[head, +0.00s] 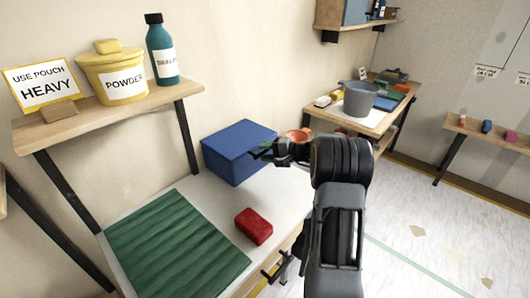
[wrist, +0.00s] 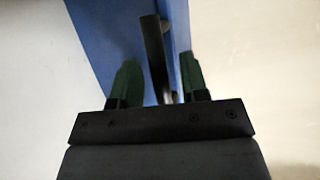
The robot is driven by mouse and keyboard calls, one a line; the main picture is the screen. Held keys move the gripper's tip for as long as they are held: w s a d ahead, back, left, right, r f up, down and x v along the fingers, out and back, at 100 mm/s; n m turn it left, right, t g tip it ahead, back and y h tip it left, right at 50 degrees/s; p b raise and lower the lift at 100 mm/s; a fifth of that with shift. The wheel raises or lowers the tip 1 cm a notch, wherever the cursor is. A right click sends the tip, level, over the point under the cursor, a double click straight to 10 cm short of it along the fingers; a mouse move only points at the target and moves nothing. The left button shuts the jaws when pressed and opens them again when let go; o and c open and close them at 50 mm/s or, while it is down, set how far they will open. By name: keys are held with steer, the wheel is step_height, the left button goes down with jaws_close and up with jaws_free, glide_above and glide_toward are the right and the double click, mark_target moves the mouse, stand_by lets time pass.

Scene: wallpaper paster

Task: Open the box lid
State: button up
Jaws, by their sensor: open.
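The blue box (head: 228,160) stands on the white-topped bench against the wall, and its lid (head: 240,135) looks shut. My gripper (head: 258,151) is at the box's right side, with its jaws pointing toward it. In the wrist view, the blue box (wrist: 97,45) fills the middle. A dark upright bar (wrist: 155,50), which looks like a handle, sits between the two green fingertips of my open gripper (wrist: 160,78). There is a gap on each side, so the jaws do not grip it. My arm and gripper hide part of the box's right side.
A green ridged mat (head: 165,245) and a red block (head: 253,226) lie on the bench (head: 275,195). A shelf (head: 110,115) above holds a yellow powder tub (head: 112,80), a teal bottle (head: 160,50) and a sign (head: 40,82). A grey bucket (head: 359,98) stands on the far table.

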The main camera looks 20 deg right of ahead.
steer(key=shift+w+a, duration=0.1)
steer(key=shift+a, duration=0.05)
steer(key=shift+c, duration=0.5)
jaws_close()
